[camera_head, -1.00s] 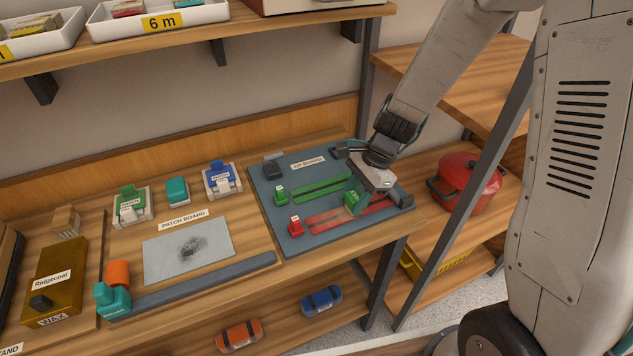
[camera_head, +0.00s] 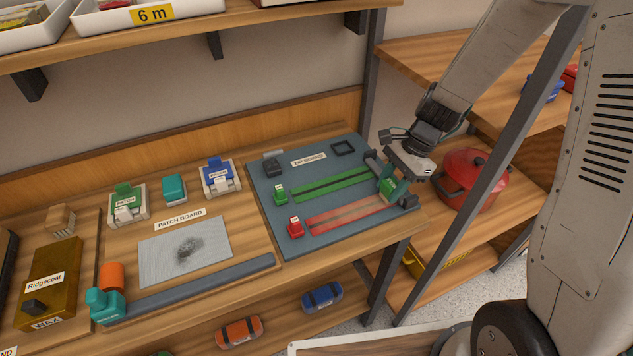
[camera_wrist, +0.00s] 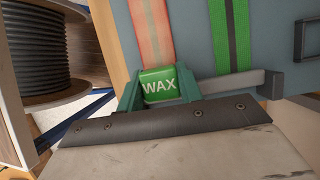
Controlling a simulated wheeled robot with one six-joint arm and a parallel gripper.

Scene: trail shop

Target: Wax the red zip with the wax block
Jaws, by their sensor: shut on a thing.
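The red zip (camera_head: 345,213) is a pale red strip along the front of the blue-grey zip board (camera_head: 268,213). Its red slider (camera_head: 295,228) sits at the left end. My gripper (camera_head: 388,189) is at the strip's right end, shut on the green wax block. In the wrist view the block (camera_wrist: 159,84), lettered WAX, lies between the green fingers at the near end of the pale red zip (camera_wrist: 153,30). I cannot tell whether it touches the strip. The block is mostly hidden by my gripper in the head view.
The green zip (camera_head: 332,184) runs parallel behind the red one, its slider (camera_head: 280,195) at the left. A patch board (camera_head: 155,262) lies left. A red pot (camera_head: 470,178) stands on the right shelf.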

